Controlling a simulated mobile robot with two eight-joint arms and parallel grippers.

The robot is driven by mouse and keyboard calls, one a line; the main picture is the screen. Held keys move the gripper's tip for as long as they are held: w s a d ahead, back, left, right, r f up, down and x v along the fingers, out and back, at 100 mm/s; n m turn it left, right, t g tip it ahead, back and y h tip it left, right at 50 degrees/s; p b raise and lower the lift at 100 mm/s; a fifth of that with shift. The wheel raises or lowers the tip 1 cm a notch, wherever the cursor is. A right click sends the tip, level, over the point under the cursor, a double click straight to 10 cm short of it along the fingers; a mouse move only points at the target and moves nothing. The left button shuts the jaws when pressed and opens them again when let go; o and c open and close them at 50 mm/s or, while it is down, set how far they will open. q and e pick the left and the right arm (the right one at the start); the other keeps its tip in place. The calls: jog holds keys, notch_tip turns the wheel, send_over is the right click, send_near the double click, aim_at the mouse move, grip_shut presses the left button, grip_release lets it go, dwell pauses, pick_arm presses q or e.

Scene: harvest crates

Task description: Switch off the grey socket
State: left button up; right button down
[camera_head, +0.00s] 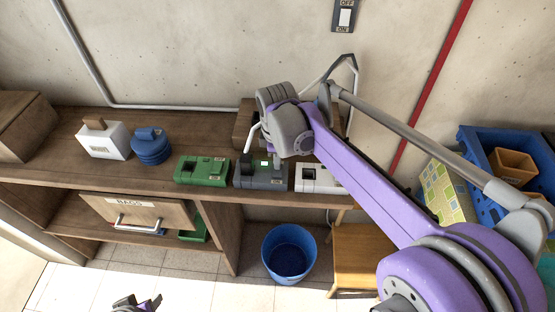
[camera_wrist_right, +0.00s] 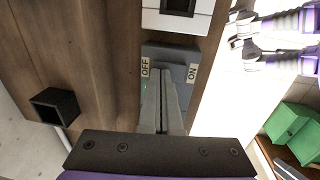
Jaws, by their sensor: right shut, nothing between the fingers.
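The grey socket (camera_head: 262,184) stands on the wooden bench between the green and white sockets. In the right wrist view the grey socket (camera_wrist_right: 170,53) shows an OFF label on the left and an ON label on the right. A small green light shows just below OFF. My right gripper (camera_wrist_right: 161,75) is shut and empty, its fingertips over the socket's middle between the labels. The fingers hide the switch, and I cannot tell whether they touch it. My left gripper (camera_head: 138,304) shows only partly at the bottom edge; its jaw state is unclear.
The green socket (camera_head: 203,170) is left of the grey one, the white socket (camera_head: 335,186) right. A blue jar (camera_head: 151,150) and white container (camera_head: 103,141) stand further left. A wall switch (camera_head: 344,17) is above. A blue bucket (camera_head: 289,262) is on the floor.

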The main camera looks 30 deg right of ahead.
jog(key=shift+w+f, duration=0.1)
jog(key=shift+f, duration=0.2)
jog(key=shift+r, duration=0.1)
jog(key=shift+s, duration=0.2)
jog(key=shift+s+a, duration=0.3)
jog(key=shift+s, duration=0.1)
jog(key=shift+s+a+r, duration=0.1)
jog(key=shift+s+a, duration=0.05)
jog(key=shift+s, duration=0.05)
jog(key=shift+w+r, duration=0.1)
